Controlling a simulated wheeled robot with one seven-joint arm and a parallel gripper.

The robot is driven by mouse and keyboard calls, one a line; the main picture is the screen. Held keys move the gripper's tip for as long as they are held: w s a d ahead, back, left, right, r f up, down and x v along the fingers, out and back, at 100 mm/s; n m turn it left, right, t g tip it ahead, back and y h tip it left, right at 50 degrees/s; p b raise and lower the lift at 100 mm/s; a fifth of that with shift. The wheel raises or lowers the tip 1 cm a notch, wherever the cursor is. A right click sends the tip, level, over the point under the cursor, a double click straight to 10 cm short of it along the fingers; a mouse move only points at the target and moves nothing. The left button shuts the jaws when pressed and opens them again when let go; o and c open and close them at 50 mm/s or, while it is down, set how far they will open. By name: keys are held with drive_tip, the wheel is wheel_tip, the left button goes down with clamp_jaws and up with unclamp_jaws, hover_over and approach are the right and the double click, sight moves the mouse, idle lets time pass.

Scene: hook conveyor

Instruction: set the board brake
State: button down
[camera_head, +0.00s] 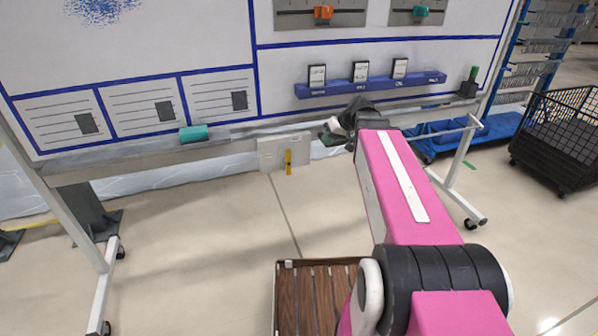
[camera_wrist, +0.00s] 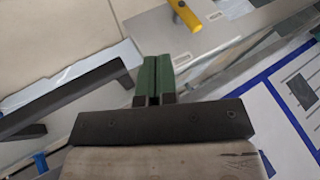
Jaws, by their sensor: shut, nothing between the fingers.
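My gripper (camera_head: 327,137) is just right of the plate in the head view, mostly hidden by my wrist. In the wrist view its green fingers (camera_wrist: 153,75) are shut together and empty, apart from the lever.
The whiteboard (camera_head: 170,60) stands on a wheeled frame. Its lower rail (camera_head: 120,160) holds a teal eraser (camera_head: 193,133). A blue card holder (camera_head: 370,84) is on the board. A black wire cart (camera_head: 562,135) stands at right.

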sight(288, 163)
drive_tip(key=shift+a, duration=0.1)
idle(0.3)
drive_tip(key=x, duration=2)
